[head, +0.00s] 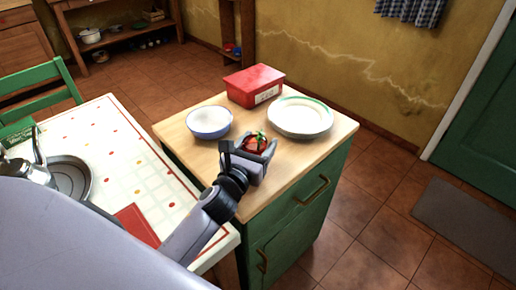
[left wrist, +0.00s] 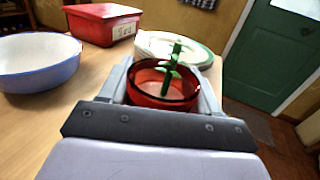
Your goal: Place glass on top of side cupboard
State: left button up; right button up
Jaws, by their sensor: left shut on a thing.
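The glass (left wrist: 150,88) is red and see-through, with a green cactus-like piece standing up inside it. In the head view the glass (head: 254,146) is at the front middle of the side cupboard (head: 312,196), a green cupboard with a light wooden top. My left gripper (head: 257,153) is shut on the glass, one finger on each side of it. In the left wrist view the left gripper (left wrist: 163,92) holds it upright. The fingers hide its lower part, so I cannot tell whether its base touches the top. My right gripper is not in view.
On the cupboard top are a blue and white bowl (head: 209,122), a red tin (head: 254,85) and stacked plates (head: 300,117). A white table (head: 120,130) with a kettle (head: 32,167) stands at left. The top's right front is clear.

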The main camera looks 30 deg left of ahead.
pick_arm(q)
jog(key=shift+f, duration=0.15)
jog(key=o, duration=0.7)
jog(key=shift+f, duration=0.1)
jog(key=o, duration=0.5)
jog(key=shift+c, duration=0.2)
jog(key=shift+r, duration=0.2)
jog(key=shift+s, duration=0.15)
jog(key=s, duration=0.6)
jog(key=s+b, duration=0.1)
jog(key=s, duration=0.3)
jog(key=shift+d+f, duration=0.1)
jog(key=shift+d, duration=0.2)
jog(key=shift+s, duration=0.85)
